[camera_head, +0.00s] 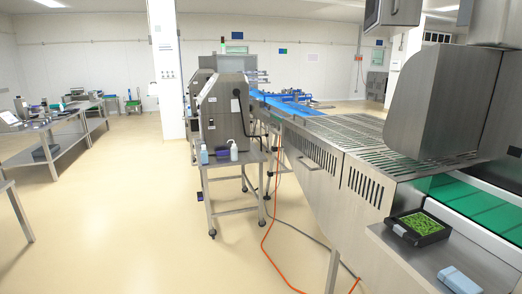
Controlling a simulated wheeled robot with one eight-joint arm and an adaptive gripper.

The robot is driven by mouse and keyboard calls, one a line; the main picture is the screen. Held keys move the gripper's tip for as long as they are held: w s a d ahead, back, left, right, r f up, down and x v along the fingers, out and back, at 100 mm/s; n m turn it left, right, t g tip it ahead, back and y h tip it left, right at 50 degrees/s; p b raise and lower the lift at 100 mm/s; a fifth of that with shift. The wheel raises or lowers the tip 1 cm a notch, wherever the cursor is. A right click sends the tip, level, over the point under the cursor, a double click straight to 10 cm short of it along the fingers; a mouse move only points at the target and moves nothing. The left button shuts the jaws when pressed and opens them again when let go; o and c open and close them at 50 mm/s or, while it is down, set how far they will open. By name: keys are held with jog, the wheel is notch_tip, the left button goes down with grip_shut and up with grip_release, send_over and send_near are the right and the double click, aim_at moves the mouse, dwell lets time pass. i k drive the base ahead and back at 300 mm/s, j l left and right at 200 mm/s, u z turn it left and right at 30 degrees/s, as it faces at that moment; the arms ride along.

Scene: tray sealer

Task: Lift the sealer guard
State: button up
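A long stainless steel machine runs from the right foreground toward the back. A large rounded steel hood (432,100) stands over its near end at the right, above a slatted metal deck (355,135). This hood may be the sealer guard, but I cannot tell for sure. Its lower edge is down close to the deck. Further back, a steel unit (222,110) with slanted side plates stands on a legged frame. My gripper and arm are not in view.
A green belt (470,205) runs beside a steel shelf holding a black tray of green food (418,226) and a light blue object (459,280). An orange cable (268,235) lies on the floor. Steel tables (50,140) stand at left. The floor (130,220) between is clear.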

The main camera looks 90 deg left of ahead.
aim_at(301, 125)
jog(key=u, duration=2.8)
